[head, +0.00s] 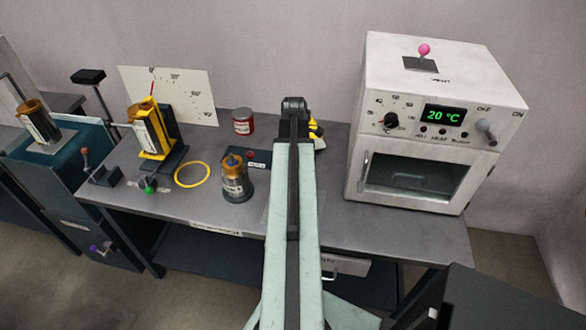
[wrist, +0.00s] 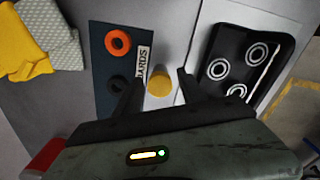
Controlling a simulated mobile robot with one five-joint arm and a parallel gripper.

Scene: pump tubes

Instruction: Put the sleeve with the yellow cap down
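The yellow cap (wrist: 159,86) shows from above in the wrist view, round and between my two fingers. Its sleeve is hidden beneath it. My gripper (wrist: 161,78) has its fingers apart, one on each side of the cap, with a narrow gap seen at the right finger. I cannot tell whether the sleeve stands on the surface below. In the head view my own arm hides the gripper and this sleeve.
A dark board with an orange ring (wrist: 117,42) lies left of the cap, and a black tray (wrist: 213,45) right. A yellow glove-like thing (wrist: 28,55) is at far left.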

